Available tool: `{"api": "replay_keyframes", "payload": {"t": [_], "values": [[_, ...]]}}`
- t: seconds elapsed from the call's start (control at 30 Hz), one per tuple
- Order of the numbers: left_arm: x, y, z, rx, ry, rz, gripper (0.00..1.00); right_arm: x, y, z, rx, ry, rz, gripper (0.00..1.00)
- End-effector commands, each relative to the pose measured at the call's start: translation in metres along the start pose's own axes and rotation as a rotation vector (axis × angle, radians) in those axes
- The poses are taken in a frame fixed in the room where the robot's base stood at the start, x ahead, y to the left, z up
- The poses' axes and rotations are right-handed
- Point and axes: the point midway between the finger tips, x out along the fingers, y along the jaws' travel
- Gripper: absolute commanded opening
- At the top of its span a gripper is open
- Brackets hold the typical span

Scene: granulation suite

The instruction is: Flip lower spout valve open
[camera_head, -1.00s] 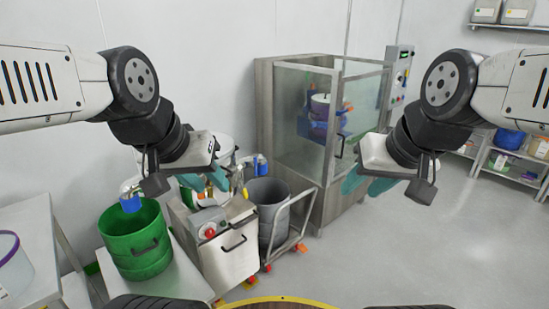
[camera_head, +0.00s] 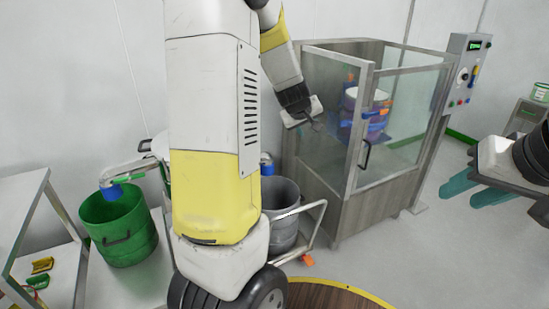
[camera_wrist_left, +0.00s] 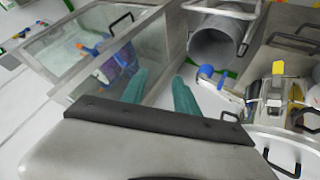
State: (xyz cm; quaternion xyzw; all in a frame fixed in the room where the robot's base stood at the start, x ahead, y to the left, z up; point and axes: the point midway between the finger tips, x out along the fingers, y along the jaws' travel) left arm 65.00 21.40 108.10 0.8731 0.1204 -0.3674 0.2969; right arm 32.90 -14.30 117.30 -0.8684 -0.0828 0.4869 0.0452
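A metal spout with a blue end (camera_head: 110,190) hangs over the green bucket at the left. A second blue spout end (camera_head: 267,164) shows just right of my left arm, which hides the machine between them. In the left wrist view a blue-tipped spout (camera_wrist_left: 206,72) and a metal fitting with a yellow lever (camera_wrist_left: 278,69) are at the right. I cannot tell which part is the lower valve. My left gripper (camera_wrist_left: 160,92) is open and empty, its teal fingers apart from the fittings. My right gripper (camera_head: 474,191) is open and empty at the right.
A green bucket (camera_head: 122,240) stands at the left beside a shelf (camera_head: 22,215). A grey bin (camera_head: 284,232) sits on a cart behind my left arm. A glass-fronted cabinet (camera_head: 400,160) with a control box (camera_head: 462,78) stands beyond.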

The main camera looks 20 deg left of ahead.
Motion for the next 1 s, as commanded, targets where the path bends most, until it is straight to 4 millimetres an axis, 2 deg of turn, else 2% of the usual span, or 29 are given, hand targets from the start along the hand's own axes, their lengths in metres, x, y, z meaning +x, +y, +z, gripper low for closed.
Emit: {"api": "replay_keyframes", "payload": {"t": [0.03,0.2,0.4,0.5,0.7,0.83,1.0], "values": [[0.032,-0.014,-0.005,-0.025,0.031,-0.046,0.36,0.000,0.000,0.000,0.000,0.000,0.000,0.40],[0.118,-0.068,-0.028,-0.089,0.198,-0.194,0.36,0.000,0.000,0.000,0.000,0.000,0.000,0.40],[0.194,-0.141,-0.039,-0.072,0.426,-0.364,0.36,0.000,0.000,0.000,0.000,0.000,0.000,0.40],[0.220,-0.176,-0.039,-0.028,0.548,-0.436,0.36,0.000,0.000,0.000,0.000,0.000,0.000,0.40],[0.252,-0.227,-0.028,0.105,0.779,-0.523,0.36,0.000,0.000,0.000,0.000,0.000,0.000,0.40],[0.259,-0.244,-0.018,0.182,0.886,-0.540,0.36,0.000,0.000,0.000,0.000,0.000,0.000,0.40],[0.263,-0.252,-0.011,0.238,0.957,-0.541,0.36,0.000,0.000,0.000,0.000,0.000,0.000,0.40]]}}
